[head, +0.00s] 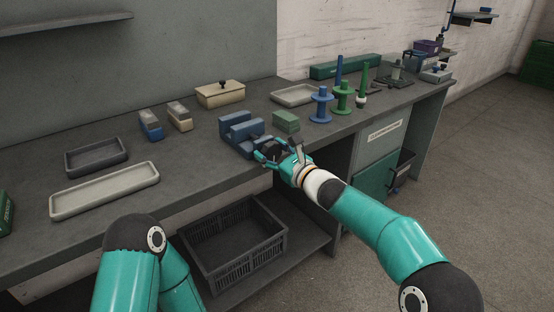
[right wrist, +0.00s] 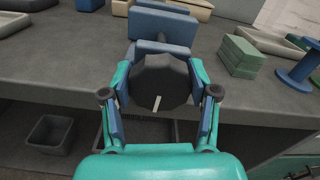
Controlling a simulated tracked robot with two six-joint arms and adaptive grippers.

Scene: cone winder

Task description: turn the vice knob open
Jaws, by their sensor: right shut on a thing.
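The blue vice (head: 241,133) stands near the front edge of the bench, and it also shows in the right wrist view (right wrist: 162,28). In the head view the fingers partly cover the knob. My left arm shows at the bottom of the head view, but its gripper is out of view.
Green blocks (head: 286,122) stand just right of the vice. Blue (head: 321,105) and green (head: 342,98) spools stand farther right. A pale tray (head: 105,190) and a dark tray (head: 96,157) lie at the left. A black crate (head: 233,247) sits below the bench.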

